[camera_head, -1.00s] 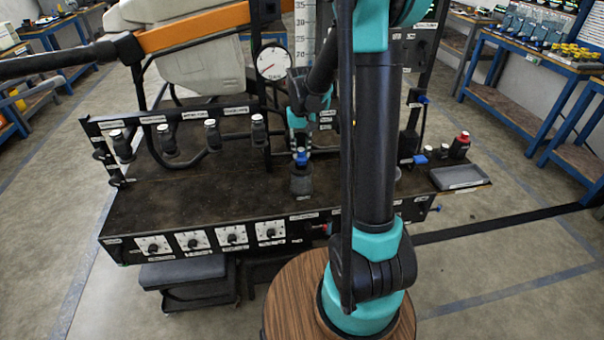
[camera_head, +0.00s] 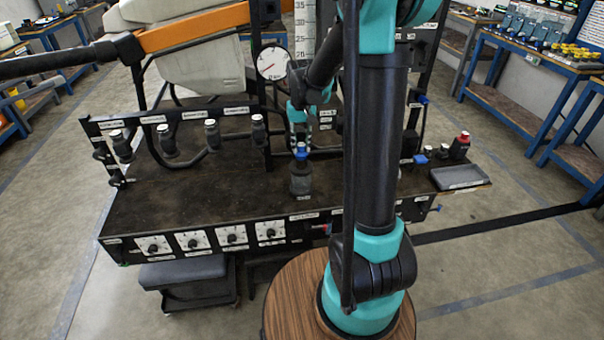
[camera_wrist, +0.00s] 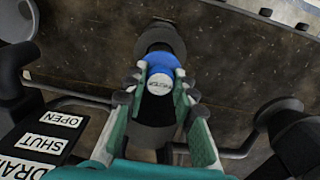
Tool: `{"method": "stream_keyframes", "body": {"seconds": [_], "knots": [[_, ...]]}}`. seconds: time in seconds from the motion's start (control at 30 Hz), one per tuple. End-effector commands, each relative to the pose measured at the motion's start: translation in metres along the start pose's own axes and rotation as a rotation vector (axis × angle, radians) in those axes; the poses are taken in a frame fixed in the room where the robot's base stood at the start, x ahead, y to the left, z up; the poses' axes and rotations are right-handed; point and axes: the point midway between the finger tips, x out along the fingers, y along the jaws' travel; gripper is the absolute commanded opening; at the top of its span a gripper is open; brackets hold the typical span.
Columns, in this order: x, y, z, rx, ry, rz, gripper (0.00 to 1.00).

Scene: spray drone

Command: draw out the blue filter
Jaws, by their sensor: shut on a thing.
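The blue filter (camera_head: 301,151) shows as a blue top above a dark cylindrical body (camera_head: 301,180) on the front middle of the dark bench. I cannot tell whether that dark body is part of the filter or its housing. My gripper (camera_head: 300,142) reaches down to the blue part from behind. In the wrist view, my gripper's two teal fingers (camera_wrist: 161,80) close on either side of the blue filter (camera_wrist: 158,62), which bears a white round label. A dark cylinder (camera_wrist: 162,37) extends beyond the blue part.
A dial gauge (camera_head: 272,63) stands behind. An empty grey tray (camera_head: 461,177) and a red-capped bottle (camera_head: 460,145) are at right. The wrist view shows OPEN, SHUT and DRAIN labels (camera_wrist: 45,140) at left.

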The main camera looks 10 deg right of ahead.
Motion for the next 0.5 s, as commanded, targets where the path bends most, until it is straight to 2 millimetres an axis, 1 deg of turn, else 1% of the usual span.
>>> {"method": "stream_keyframes", "body": {"seconds": [0.5], "knots": [[-0.018, 0.000, 0.000, 0.000, 0.000, 0.000, 0.00]]}}
